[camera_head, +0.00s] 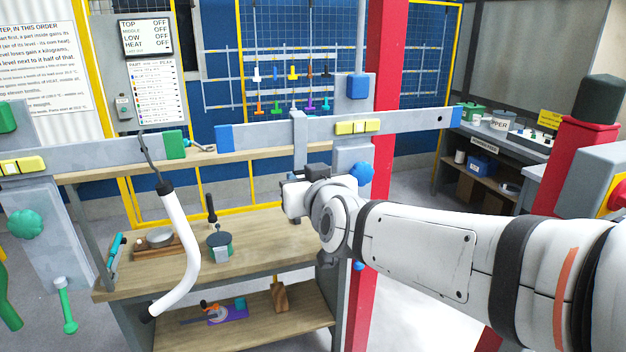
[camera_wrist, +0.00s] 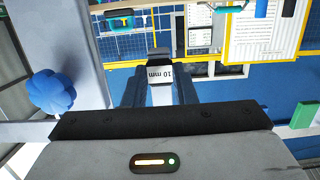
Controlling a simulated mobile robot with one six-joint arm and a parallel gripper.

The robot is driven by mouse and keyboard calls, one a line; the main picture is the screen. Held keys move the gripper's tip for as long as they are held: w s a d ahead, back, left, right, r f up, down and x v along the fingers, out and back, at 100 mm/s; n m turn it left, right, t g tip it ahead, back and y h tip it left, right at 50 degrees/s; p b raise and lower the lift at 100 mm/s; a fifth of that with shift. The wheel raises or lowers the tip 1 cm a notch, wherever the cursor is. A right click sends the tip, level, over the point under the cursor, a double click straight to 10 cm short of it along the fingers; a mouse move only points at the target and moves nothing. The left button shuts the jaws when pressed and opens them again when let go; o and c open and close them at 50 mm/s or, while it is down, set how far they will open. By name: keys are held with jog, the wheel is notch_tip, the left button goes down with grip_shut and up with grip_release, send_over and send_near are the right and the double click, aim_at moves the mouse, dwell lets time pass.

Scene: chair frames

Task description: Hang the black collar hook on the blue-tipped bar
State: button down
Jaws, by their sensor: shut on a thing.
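The blue-tipped bar (camera_head: 275,134) is a grey beam with blue ends, running left to right through a post. My gripper (camera_head: 312,172) is just below it, pointing away from the head camera. In the wrist view, my gripper (camera_wrist: 160,92) has its dark fingers shut on a small grey block marked "10 mm" (camera_wrist: 162,71); whether this belongs to a hook cannot be told. A white bent tube with a black collar (camera_head: 180,240) hangs from a dark wire near the green-tipped bar (camera_head: 95,152) at the left, apart from my gripper.
A blue knob (camera_head: 361,173) on the post is close right of my gripper; it also shows in the wrist view (camera_wrist: 52,92). A wooden workbench (camera_head: 265,240) with a pot stands below. A red column (camera_head: 385,100) rises behind the post. A gap separates the two bars.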

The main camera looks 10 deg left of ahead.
jog(key=shift+f, duration=0.25)
jog(key=c, duration=1.1)
grip_release()
jog(key=p+v, duration=0.3)
jog(key=v, duration=0.5)
jog(key=shift+d, duration=0.1)
dwell(0.4)
